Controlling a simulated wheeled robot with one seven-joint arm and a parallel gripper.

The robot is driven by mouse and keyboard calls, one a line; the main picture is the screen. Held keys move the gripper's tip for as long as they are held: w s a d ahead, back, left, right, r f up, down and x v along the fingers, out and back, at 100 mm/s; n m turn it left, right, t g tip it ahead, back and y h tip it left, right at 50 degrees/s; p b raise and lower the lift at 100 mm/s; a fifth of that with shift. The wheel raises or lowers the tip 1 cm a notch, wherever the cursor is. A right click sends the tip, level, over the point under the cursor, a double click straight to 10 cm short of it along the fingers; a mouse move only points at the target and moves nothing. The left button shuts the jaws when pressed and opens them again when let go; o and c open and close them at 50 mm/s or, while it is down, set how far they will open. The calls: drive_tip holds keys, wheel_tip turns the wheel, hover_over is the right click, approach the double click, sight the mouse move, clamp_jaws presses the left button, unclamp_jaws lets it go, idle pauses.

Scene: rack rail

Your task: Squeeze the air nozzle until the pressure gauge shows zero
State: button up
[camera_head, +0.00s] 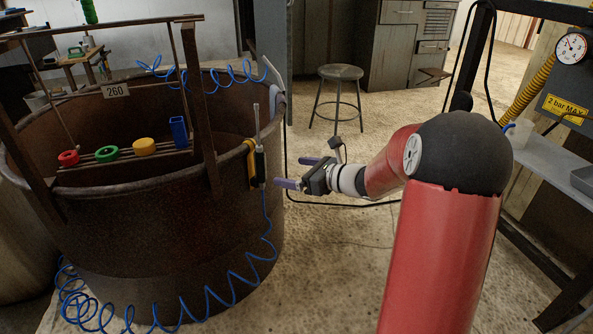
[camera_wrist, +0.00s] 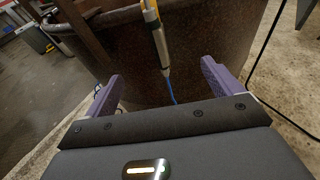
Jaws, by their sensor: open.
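The air nozzle (camera_head: 259,163) hangs upright at the outer wall of the large brown vat, with a thin tube pointing up, beside a yellow holder (camera_head: 250,160). A coiled blue hose (camera_head: 266,215) runs down from it. In the wrist view the nozzle (camera_wrist: 156,38) is a slim grey and dark body ahead, between the lines of my fingers. My gripper (camera_head: 291,172) is open and empty, just right of the nozzle and apart from it; its purple fingers also show in the wrist view (camera_wrist: 161,72). The round pressure gauge (camera_head: 571,48) is at the far upper right; its needle reading is too small to tell.
The vat (camera_head: 150,245) fills the left, with a rack of coloured rings and a blue block (camera_head: 179,132) across it. A "2 bar MAX" sign (camera_head: 565,106) is below the gauge. A stool (camera_head: 340,95) stands behind my gripper. A black cable hangs near the vat.

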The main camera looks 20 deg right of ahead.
sight(263, 154)
drive_tip(key=b+x, duration=0.2)
drive_tip(key=x, duration=0.9)
drive_tip(key=shift+w+a, duration=0.25)
drive_tip(key=shift+a, duration=0.05)
drive_tip(key=c, duration=1.7)
drive_tip(key=shift+r+p, duration=1.2)
drive_tip(key=shift+r, duration=0.8)
drive_tip(key=s+d, duration=0.2)
drive_tip(key=s, duration=0.1)
drive_tip(key=s+d, duration=0.3)
drive_tip(key=shift+s+d, duration=0.1)
